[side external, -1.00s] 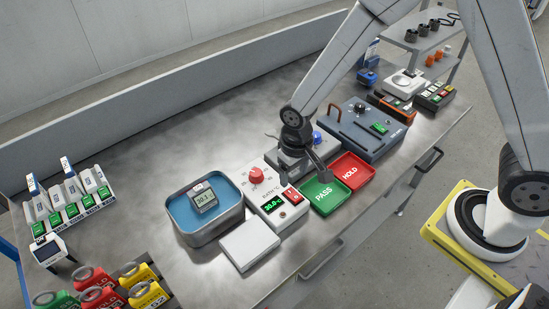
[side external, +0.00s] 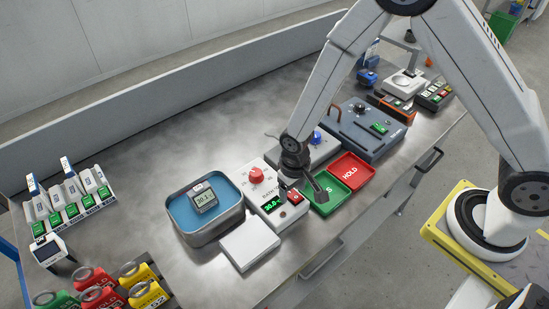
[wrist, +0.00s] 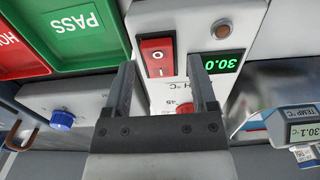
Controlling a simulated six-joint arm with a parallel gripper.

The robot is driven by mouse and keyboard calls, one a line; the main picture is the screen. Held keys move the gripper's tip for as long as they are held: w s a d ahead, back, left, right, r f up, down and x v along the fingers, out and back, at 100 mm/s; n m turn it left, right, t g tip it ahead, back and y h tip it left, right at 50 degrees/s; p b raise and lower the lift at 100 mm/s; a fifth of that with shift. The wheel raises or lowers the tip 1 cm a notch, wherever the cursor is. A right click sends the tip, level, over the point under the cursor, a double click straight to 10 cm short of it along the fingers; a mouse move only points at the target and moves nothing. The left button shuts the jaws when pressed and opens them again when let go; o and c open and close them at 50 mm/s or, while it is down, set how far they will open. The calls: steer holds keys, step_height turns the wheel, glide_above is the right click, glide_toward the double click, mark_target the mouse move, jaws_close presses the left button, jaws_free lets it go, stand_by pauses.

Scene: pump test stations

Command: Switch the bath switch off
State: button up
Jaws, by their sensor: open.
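The bath switch is a red rocker (side external: 295,196) on the white bath control unit (side external: 246,189), beside a green display reading about 30.0. In the wrist view the rocker (wrist: 158,57) shows white O and I marks; I cannot tell which side is pressed. My gripper (wrist: 163,75) is open and empty, its fingertips short of the rocker, which appears between them toward the left finger. In the side view my gripper (side external: 305,189) hangs over the right part of the unit, partly covering its front. I see no contact with the switch.
A red dial (side external: 256,175) stands on the unit. The blue water bath (side external: 185,222) with a thermometer is to its left; a white block (side external: 250,244) lies in front. The green PASS tray (side external: 332,200) and red HOLD tray (side external: 351,171) are close on the right.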

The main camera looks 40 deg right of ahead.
mark_target(295, 196)
jaws_close()
steer(key=shift+s+t, duration=0.1)
steer(key=shift+t, duration=0.5)
jaws_free()
steer(key=shift+r, duration=0.2)
stand_by(0.3)
steer(key=shift+s+r, duration=0.2)
steer(key=shift+r, duration=1.65)
steer(key=shift+s+r, duration=0.2)
steer(key=shift+r, duration=1.65)
